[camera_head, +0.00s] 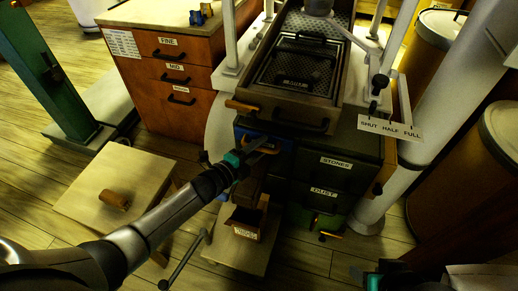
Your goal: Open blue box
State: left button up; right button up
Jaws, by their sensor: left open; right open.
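A blue front (250,134), which looks like the blue box, sits below the sifter tray, left of the dark drawers; my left gripper and the shadow hide much of it. My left gripper (262,149) is open right in front of it, at a tan, handle-like piece. I cannot tell whether the fingers touch that piece. My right gripper (372,279) is open at the bottom edge, low and right, away from the blue box and partly cut off.
The sifter tray (285,113) overhangs the blue front. Dark drawers (325,173) labelled STONES and DUST stand to its right. A small open wooden box (245,224) is on a low stand below. A wooden cabinet (143,67), stool (85,190) and white post (440,120) stand around.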

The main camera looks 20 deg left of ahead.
pick_arm(q)
grip_shut()
dwell(0.3)
dwell(1.1)
